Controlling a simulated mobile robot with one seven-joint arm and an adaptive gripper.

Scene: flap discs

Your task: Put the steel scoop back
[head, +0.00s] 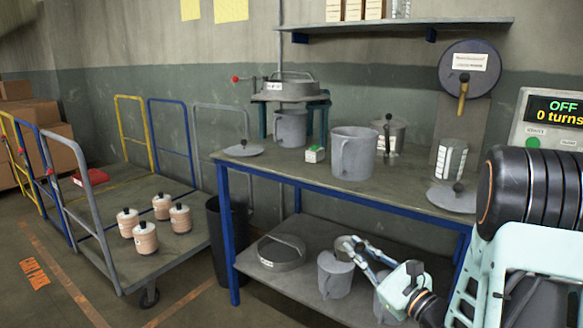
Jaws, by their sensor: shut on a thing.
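My gripper (349,247) reaches in from the lower right, in front of the table and over the lower shelf's grey jugs in the picture. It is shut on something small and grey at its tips. The fingers hide most of it, so I cannot tell for sure that it is the steel scoop. A steel canister (397,132) stands on the table top at the back. A dark upright rod with a round knob (388,138) shows at its front; I cannot tell whether it is inside or before the canister.
The blue-framed table (300,178) holds a large grey jug (353,155), a smaller jug (291,128) and two knobbed lids. A trolley (150,255) with several small canisters stands left. A black bin (228,240) stands between.

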